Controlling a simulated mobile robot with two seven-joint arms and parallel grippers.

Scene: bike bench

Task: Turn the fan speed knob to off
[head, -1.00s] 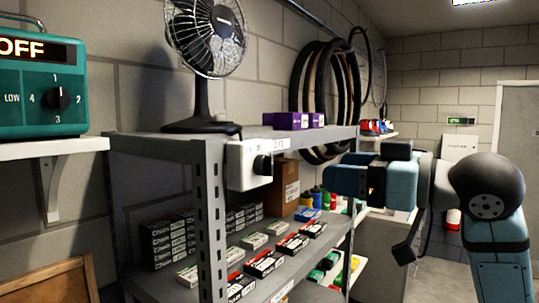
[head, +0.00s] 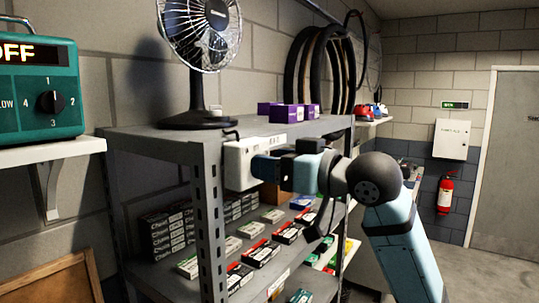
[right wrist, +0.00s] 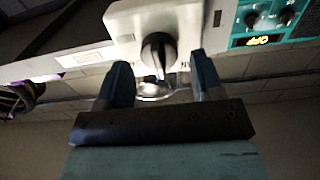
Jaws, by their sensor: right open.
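The white control box (head: 238,166) is fixed at the front edge of the metal shelf, below a black desk fan (head: 200,40). In the head view my right gripper (head: 268,167) is at the box's face and hides its knob. In the right wrist view the black knob (right wrist: 158,52) shows on the white box (right wrist: 125,18). My right gripper (right wrist: 162,75) is open, with one finger on each side of the knob's lower end. I cannot tell whether either finger touches it. The knob's pointer setting is not readable. My left gripper is not in view.
A teal unit (head: 25,75) with a lit display and its own dial stands on a white wall shelf at left. Purple boxes (head: 290,112) sit on the shelf top. Several small boxes (head: 262,253) lie on the lower shelf. Tyres hang behind.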

